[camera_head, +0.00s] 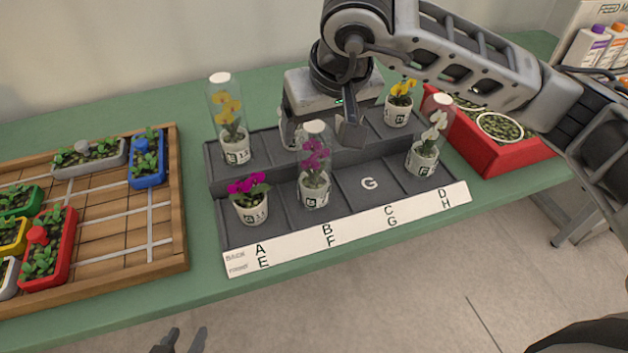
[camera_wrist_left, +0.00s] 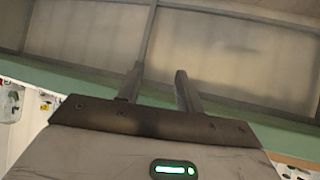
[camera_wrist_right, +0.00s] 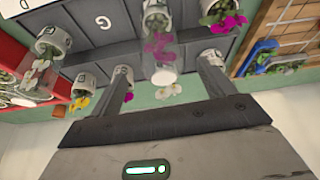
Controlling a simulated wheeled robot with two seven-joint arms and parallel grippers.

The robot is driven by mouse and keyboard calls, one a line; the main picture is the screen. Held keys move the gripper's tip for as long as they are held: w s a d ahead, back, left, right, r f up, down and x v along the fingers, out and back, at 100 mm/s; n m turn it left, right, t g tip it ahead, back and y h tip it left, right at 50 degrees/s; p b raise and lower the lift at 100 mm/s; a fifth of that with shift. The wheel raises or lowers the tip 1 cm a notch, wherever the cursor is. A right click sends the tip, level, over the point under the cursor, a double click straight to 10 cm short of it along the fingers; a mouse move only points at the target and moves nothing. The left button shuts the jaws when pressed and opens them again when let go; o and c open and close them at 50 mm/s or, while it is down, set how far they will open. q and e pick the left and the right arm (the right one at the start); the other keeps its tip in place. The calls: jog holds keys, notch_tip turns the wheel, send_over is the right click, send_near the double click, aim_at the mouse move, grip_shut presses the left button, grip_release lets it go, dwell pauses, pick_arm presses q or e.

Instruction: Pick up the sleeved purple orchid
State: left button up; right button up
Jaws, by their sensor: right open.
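The sleeved purple orchid (camera_head: 314,160) stands upright in the front row of the grey stepped tray, in the slot labelled F. Its white pot sits in a clear sleeve with a white top. My right gripper (camera_head: 322,138) is open and empty, just behind and above it, pointing down. In the right wrist view the sleeved purple orchid (camera_wrist_right: 160,48) shows between the two fingers, beyond their tips, and the right gripper (camera_wrist_right: 160,65) is not closed on it. My left gripper (camera_head: 180,338) is open and empty below the table's front edge; its fingers (camera_wrist_left: 160,70) are apart.
An unsleeved purple orchid (camera_head: 249,198) stands left of it, a sleeved white one (camera_head: 426,145) to the right. Sleeved yellow (camera_head: 228,115) and unsleeved yellow (camera_head: 399,100) orchids stand behind. Slot G (camera_head: 370,184) is empty. A wooden tray (camera_head: 175,225) is left, a red crate (camera_head: 495,158) right.

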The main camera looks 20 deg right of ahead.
aim_at(314, 167)
jog(key=shift+p+x, duration=0.75)
jog(key=shift+x, duration=2.85)
jog(key=shift+w+a+r, duration=0.1)
jog(key=c, duration=1.2)
jog(key=shift+c, duration=1.3)
jog(key=shift+r, duration=0.1)
